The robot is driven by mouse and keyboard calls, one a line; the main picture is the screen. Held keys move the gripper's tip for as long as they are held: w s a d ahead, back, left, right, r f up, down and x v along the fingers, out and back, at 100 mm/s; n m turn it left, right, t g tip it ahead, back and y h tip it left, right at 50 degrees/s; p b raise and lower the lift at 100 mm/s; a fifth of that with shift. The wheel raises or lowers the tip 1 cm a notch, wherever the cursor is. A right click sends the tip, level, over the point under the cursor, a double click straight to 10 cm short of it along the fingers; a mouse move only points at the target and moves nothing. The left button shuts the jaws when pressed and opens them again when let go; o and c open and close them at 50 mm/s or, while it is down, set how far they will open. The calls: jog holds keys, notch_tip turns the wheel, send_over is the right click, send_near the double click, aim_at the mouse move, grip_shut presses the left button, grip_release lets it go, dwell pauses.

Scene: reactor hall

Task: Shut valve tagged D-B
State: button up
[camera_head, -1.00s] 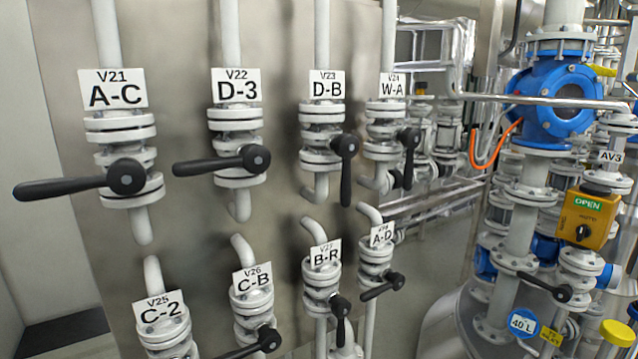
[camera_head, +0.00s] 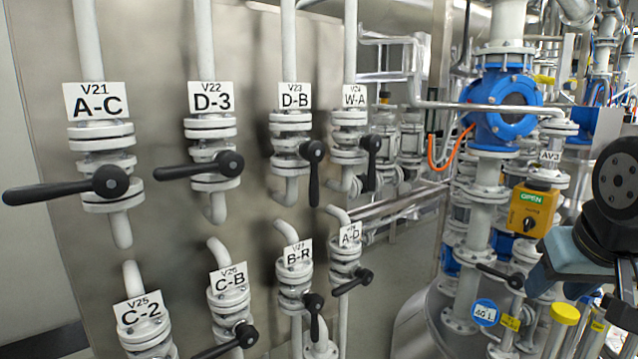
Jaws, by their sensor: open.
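The D-B valve (camera_head: 291,143), tagged V23, is in the upper row on the steel panel, third from the left. Its black lever (camera_head: 313,172) hangs down from a round hub, roughly in line with the vertical pipe. The D-B tag (camera_head: 294,96) is white with black letters and sits above the flanges. Nothing touches the lever. Part of my arm shows at the right edge, well away from the valve. I cannot make out my gripper's fingers in this view.
W-A (camera_head: 350,150) stands close to the right, its lever also down. D-3 (camera_head: 212,150) and A-C (camera_head: 101,150) have levers pointing left. B-R (camera_head: 295,282) and A-D (camera_head: 345,260) sit below. Blue-bodied piping (camera_head: 506,110) and a yellow OPEN box (camera_head: 533,208) stand at the right.

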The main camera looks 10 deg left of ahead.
aim_at(318, 183)
jog(key=w+a+r+n+t+y, duration=0.1)
jog(key=w+a+r+n+t, duration=0.15)
jog(key=w, duration=0.65)
jog(key=w+a+r+n+t+y, duration=0.15)
jog(key=w+a+t, duration=0.25)
jog(key=w, duration=0.5)
jog(key=a+r+n+g+y, duration=0.1)
jog(key=a+n+g+y, duration=0.5)
jog(key=a+y, duration=1.2)
jog(key=w+a+h, duration=0.1)
jog(key=w+a, duration=0.1)
jog(key=a, duration=0.3)
jog(key=w+a+n+t+h, duration=0.1)
jog(key=w+a+h, duration=0.1)
jog(key=a, duration=0.3)
jog(key=w+a+n+t+h, duration=0.1)
jog(key=w+a, duration=0.1)
jog(key=a, duration=0.3)
jog(key=shift+w+r+h, duration=0.1)
jog(key=shift+r+h, duration=0.05)
jog(key=shift+h, duration=0.1)
jog(key=shift+c, duration=0.5)
grip_shut()
